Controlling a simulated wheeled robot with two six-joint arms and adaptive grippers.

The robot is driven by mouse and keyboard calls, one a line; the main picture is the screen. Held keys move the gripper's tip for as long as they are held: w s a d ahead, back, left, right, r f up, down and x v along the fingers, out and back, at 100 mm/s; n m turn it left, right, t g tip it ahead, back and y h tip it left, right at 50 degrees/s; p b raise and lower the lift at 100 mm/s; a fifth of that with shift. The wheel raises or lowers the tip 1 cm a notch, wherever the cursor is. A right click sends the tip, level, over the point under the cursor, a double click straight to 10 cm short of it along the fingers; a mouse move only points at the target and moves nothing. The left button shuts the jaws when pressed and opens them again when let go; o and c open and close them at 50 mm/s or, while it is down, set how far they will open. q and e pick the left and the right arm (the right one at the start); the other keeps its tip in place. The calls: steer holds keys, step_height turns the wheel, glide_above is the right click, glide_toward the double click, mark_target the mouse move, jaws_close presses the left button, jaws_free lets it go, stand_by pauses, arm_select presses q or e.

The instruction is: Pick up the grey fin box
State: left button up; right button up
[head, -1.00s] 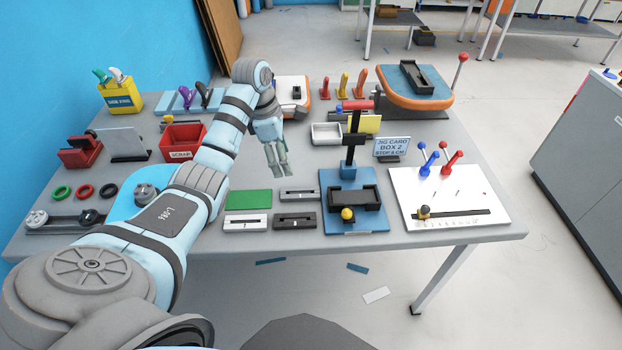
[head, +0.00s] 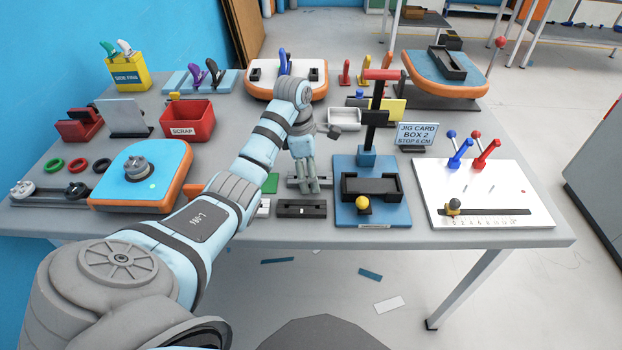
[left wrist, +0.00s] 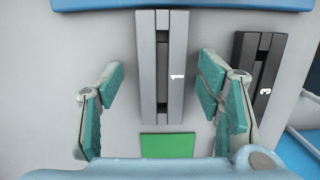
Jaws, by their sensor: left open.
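The grey fin box (left wrist: 146,60) is a long narrow box with a slot and a "1" on it. In the left wrist view it lies between the spread fingers of my left gripper (left wrist: 160,72), with bare gap on both sides. In the head view the fingers of my left gripper (head: 308,188) hang over the grey fin box (head: 293,182) and hide its middle. The gripper is open and empty. My right gripper is not in view.
A dark box (head: 302,209) marked 3 lies close by, nearer the table's front edge; it also shows in the left wrist view (left wrist: 245,75). A blue jig (head: 372,215) stands right.

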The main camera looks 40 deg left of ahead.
arm_select(q)
steer(key=shift+s+r, duration=0.1)
steer(key=shift+s, duration=0.1)
steer(key=c, duration=1.4)
